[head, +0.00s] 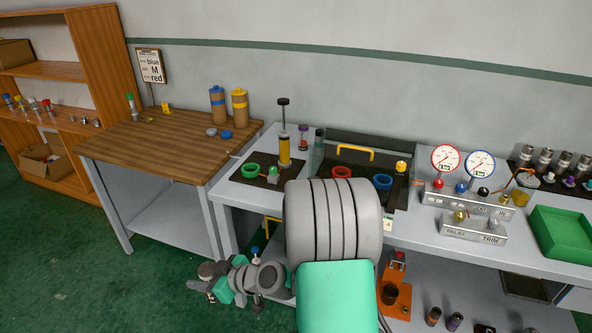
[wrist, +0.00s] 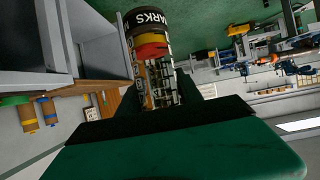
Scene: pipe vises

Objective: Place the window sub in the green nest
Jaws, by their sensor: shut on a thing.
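The window sub (wrist: 150,58) is a cylinder with a black lettered band, red and yellow bands, and a body with cut-out windows. My gripper (wrist: 168,94) is shut on it in the wrist view, with a dark finger on either side. In the head view the end of my arm (head: 222,283) is low at the lower left, in front of the benches; the sub is too small there to make out clearly. The green nest (head: 250,170) is a green ring on a dark mat on the white bench, above and to the right of my gripper. It looks empty.
A red ring (head: 341,173) and a blue ring (head: 383,182) are on the same bench. A yellow pump with a tall black handle (head: 284,145) stands just right of the green nest. Gauges (head: 446,158) and a green tray (head: 563,232) are farther right. A wooden table (head: 160,147) is at left.

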